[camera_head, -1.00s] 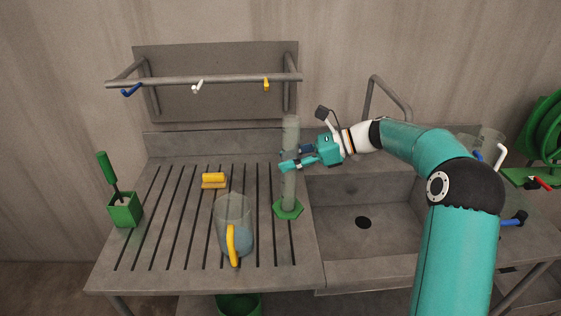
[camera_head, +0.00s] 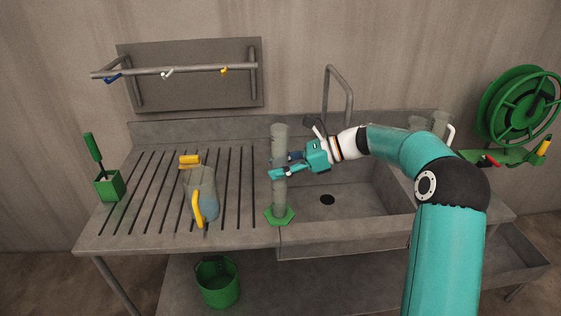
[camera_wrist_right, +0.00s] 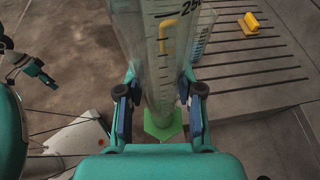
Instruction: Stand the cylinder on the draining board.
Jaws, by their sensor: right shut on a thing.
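The clear graduated cylinder (camera_head: 280,201) has a green hexagonal foot (camera_head: 279,216) and is upright. My right gripper (camera_head: 280,171) is shut around its tube, which also shows between the fingers in the right wrist view (camera_wrist_right: 160,75). In the head view the foot overlaps the right edge of the ribbed draining board (camera_head: 150,225), beside the sink; I cannot tell whether it touches. In the right wrist view the foot (camera_wrist_right: 163,124) appears near the board's edge. My left gripper (camera_wrist_right: 35,68) shows at that view's left edge; its opening is unclear.
A clear jug with a yellow handle (camera_head: 198,208), a yellow sponge-like block (camera_head: 189,160) and a green brush holder (camera_head: 109,186) stand on the board. The sink (camera_head: 345,200) is at right. A green bucket (camera_head: 217,283) is below.

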